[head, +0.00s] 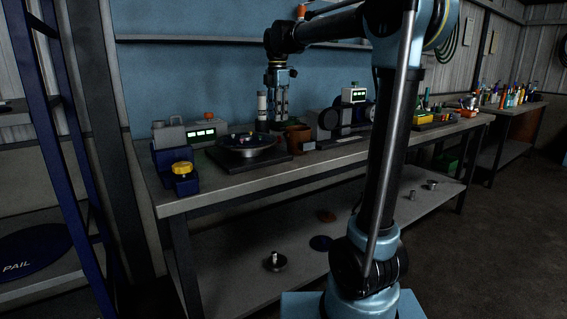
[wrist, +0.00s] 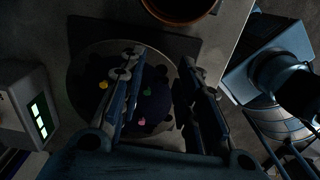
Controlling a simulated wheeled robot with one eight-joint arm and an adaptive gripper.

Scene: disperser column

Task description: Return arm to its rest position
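My arm stretches over the workbench (head: 335,160) in the head view, with my gripper (head: 280,114) pointing down above the bench top. In the wrist view my gripper (wrist: 158,64) has its two fingers apart, with nothing seen held between them. Below the fingers is a round shallow pan (wrist: 82,68) with a dark mass and small yellow, green and pink bits in it. The pan (head: 246,152) also shows in the head view, on a dark square plate. My gripper's fingertips look clear of the pan; the exact height is hard to tell.
A brown pot (head: 298,138) stands beside the plate. A box with a green display (head: 201,134) and a blue device with a yellow knob (head: 182,168) are at the left. Another display unit (head: 354,96) stands behind right. A shelf (head: 230,40) runs along the back wall.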

